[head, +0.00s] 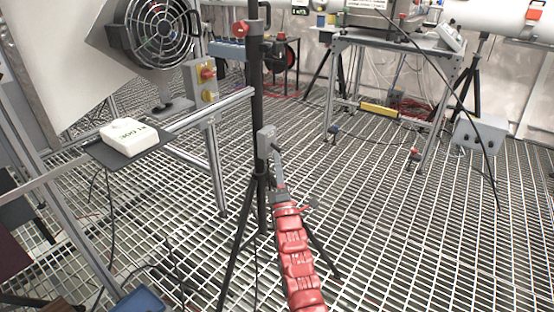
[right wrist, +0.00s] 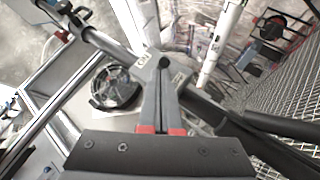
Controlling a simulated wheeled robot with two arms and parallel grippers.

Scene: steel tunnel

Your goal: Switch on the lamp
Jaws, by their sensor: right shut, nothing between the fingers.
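A black tripod stand (head: 257,95) rises through the middle of the head view, and its top is cut off, so no lamp head shows. A small grey switch box (head: 266,142) is fixed to its pole. The box also shows in the right wrist view (right wrist: 150,70), with small lettering and a dark round knob on it. My right gripper (head: 277,150) is shut and empty, with its fingertips right at the box. In the right wrist view the fingertips (right wrist: 163,80) overlap the box near the knob; I cannot tell whether they touch. My left gripper is not in view.
A fan (head: 160,32) and a box with a red button (head: 203,80) stand at the left behind a metal rail. A white box (head: 129,133) sits on a dark shelf. A metal work table (head: 395,45) stands at the back right. Open grating floor lies right of the tripod.

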